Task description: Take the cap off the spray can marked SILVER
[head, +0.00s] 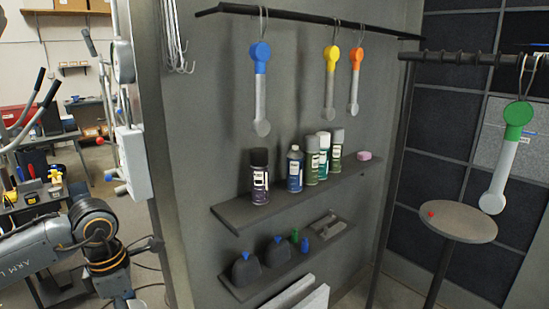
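Several spray cans stand upright in a row on the upper grey shelf (235,213). The front-left one is a dark purple can (260,184) with a black cap (259,156). Beside it is a dark blue can (295,171), whose top looks pale and narrow. Behind it stand a green can with a grey cap (312,162), a can with a white cap (324,147) and a green can with a grey cap (337,153). The labels are too small to read, so I cannot tell which says SILVER. My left arm is at lower left; neither gripper shows.
A pink block (364,156) lies at the shelf's right end. A lower shelf (285,271) holds dark bottles (246,269) and small items. Coloured-head tools (261,90) hang above from a black rail (310,17). A round stool (460,222) stands at right.

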